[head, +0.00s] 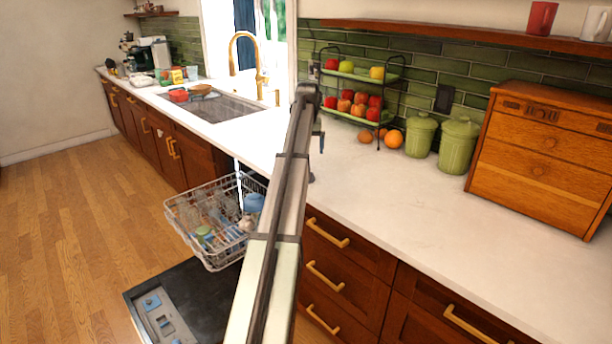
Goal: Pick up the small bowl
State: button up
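The open dishwasher's wire rack (188,222) holds glasses and dishes. A blue rounded piece (254,202), possibly the small bowl, sits at the rack's right side, close to my arm. I cannot tell its exact shape. A pale item (247,224) and a green cup-like item (204,234) also lie in the rack. My arm rises across the middle of the view and bends down over the counter. What shows of my gripper (320,143) is above the counter, right of and higher than the rack. Its fingers are too small and hidden to read.
The dishwasher door (180,306) hangs open below the rack. The white counter (430,215) is clear at the front right. A two-tier fruit stand (350,116), green canisters (457,146) and a wooden box (543,155) stand along the wall. A red dish (178,96) is by the sink (225,108).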

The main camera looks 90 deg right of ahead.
jog(key=f, duration=0.4)
jog(key=shift+d+f, duration=0.35)
jog(key=shift+w+a+f, duration=0.1)
jog(key=shift+f, duration=0.65)
jog(key=shift+w+f, duration=0.1)
jog(key=shift+f, duration=1.85)
jog(key=shift+c, duration=0.3)
jog(key=c, duration=1)
